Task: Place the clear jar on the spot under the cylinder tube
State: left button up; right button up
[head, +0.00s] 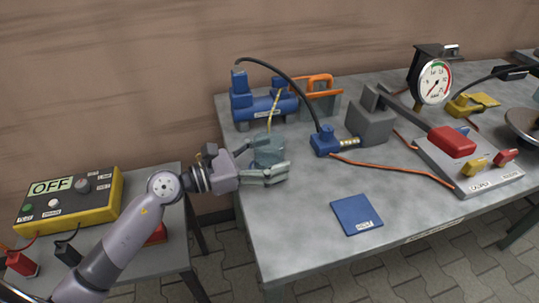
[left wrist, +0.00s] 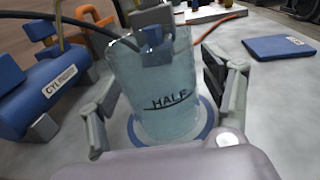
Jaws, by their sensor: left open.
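The clear jar (head: 268,151) stands upright on the grey table, below the end of the thin yellow tube (head: 274,112) of the blue cylinder (head: 266,108). In the left wrist view the jar (left wrist: 158,85) carries a HALF mark and stands on a round blue-rimmed spot (left wrist: 209,118). The CYL cylinder (left wrist: 42,92) lies to its left. My left gripper (head: 268,172) is open around the jar. In the wrist view its fingers (left wrist: 165,100) are on either side of the jar, with a gap visible at the right. My right gripper is not in view.
A blue square pad (head: 357,214) lies near the table's front. A blue block (head: 326,141) with a black hose stands right of the jar. A gauge (head: 434,82) and a grey panel with a red block (head: 452,141) are farther right. A yellow OFF box (head: 68,203) is at left.

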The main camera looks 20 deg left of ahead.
pick_arm(q)
jog(key=shift+r, duration=0.1)
jog(key=shift+s+a, duration=0.15)
jog(key=shift+a, duration=0.05)
jog(key=b+v, duration=0.2)
jog(key=v, duration=0.9)
jog(key=shift+s, duration=0.25)
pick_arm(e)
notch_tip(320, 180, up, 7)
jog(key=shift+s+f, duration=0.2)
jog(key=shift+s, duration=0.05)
pick_arm(q)
jog(key=shift+a, duration=0.15)
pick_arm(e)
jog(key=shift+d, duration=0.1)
